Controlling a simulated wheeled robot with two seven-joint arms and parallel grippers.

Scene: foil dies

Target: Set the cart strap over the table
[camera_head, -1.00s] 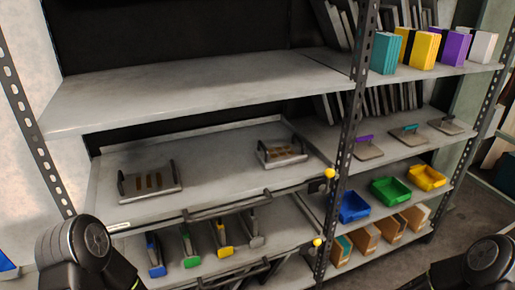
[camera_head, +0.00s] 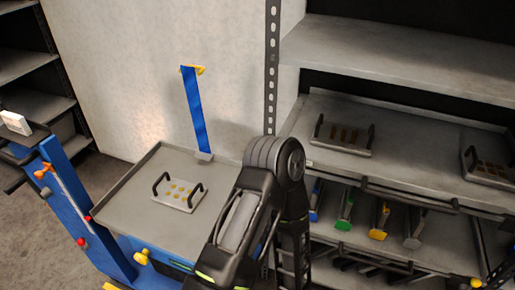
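The blue strap (camera_head: 196,110) hangs nearly straight down in front of the pale wall, from a yellow piece (camera_head: 201,70) at its top. A grey end piece (camera_head: 204,157) at its bottom is by the back edge of a grey cart table (camera_head: 135,205); I cannot tell whether it touches. The cart table has a raised rim and blue parts below. A metal plate (camera_head: 180,188) with two black handles and gold dots lies on it. Neither gripper shows in this view.
A rack on the right holds handled plates (camera_head: 343,134) on one shelf and coloured-ended tools (camera_head: 379,217) below. A blue post (camera_head: 75,215) with red and orange knobs stands left of the table. The table's left part is clear around the plate.

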